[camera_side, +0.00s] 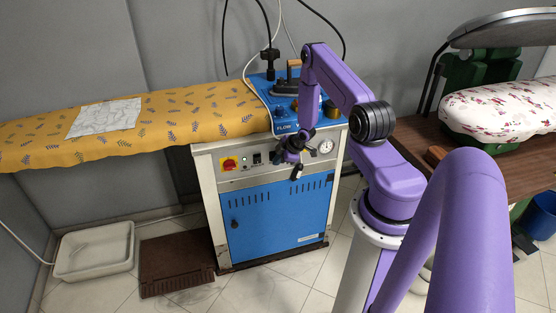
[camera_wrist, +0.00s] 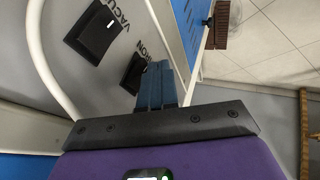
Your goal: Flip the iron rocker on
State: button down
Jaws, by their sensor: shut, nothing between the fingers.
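The iron rocker (camera_wrist: 133,73) is a black switch on the grey front panel, beside the partly covered label ending in "ON". In the wrist view my gripper (camera_wrist: 157,72) is shut and empty, its blue-grey fingers side by side. The fingertips lie right beside the iron rocker and overlap its edge in the picture; I cannot tell whether they touch it. The rocker's tilt is unclear. In the side view my gripper (camera_side: 281,157) is at the front panel (camera_side: 243,178) of the blue and cream machine, and the wrist hides part of that panel.
A second black rocker (camera_wrist: 98,32), labelled "VACU...", sits close by. A pale hose (camera_wrist: 42,50) curves past the panel. The yellow ironing board (camera_side: 180,128) extends left.

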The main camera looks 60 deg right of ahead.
jog(key=shift+w+d, duration=0.15)
dwell(0.3)
jog(key=shift+w+d+f, duration=0.15)
jog(key=shift+w+d, duration=0.05)
jog(key=shift+r, duration=0.2)
jog(key=shift+r, duration=0.65)
